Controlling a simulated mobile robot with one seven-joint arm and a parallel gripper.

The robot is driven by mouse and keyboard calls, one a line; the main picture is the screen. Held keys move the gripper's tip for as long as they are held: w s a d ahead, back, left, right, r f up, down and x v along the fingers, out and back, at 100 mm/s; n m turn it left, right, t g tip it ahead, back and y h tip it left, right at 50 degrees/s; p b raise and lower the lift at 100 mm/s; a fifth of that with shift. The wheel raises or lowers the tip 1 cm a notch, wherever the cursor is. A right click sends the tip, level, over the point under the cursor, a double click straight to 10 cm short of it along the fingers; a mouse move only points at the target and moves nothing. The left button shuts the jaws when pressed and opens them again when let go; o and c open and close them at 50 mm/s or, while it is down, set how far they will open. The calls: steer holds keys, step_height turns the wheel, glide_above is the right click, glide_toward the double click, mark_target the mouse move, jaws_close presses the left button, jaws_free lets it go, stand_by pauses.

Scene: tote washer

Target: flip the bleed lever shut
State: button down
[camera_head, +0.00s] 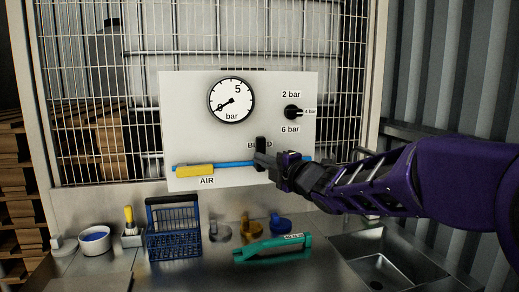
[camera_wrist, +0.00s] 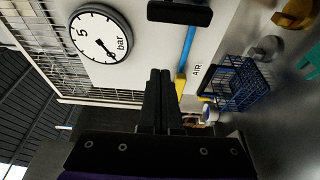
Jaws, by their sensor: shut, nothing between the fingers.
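The white panel (camera_head: 180,130) carries the word BLEED, partly covered by a black bleed lever (camera_head: 261,145) that stands upright above the blue pipe (camera_head: 235,164). In the wrist view the black lever (camera_wrist: 180,12) shows at the top edge, beyond my fingertips. My gripper (camera_head: 262,160) is shut and empty, with its tips at the lever's lower part in the head view. I cannot tell if they touch it. In the wrist view my gripper (camera_wrist: 160,75) points up the picture, with a visible gap to the lever.
A yellow handle (camera_head: 195,170) lies along the pipe above the word AIR. The gauge (camera_head: 231,100) and black selector knob (camera_head: 292,112) are higher on the panel. Below are a blue basket (camera_head: 173,228), a green tool (camera_head: 272,247), a white bowl (camera_head: 94,239) and a sink (camera_head: 385,270).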

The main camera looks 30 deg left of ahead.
steer(key=w+a+p, duration=0.2)
steer(key=w+a, duration=0.3)
steer(key=w, duration=0.2)
steer(key=shift+w+a+p, duration=0.3)
steer(key=shift+w, duration=0.1)
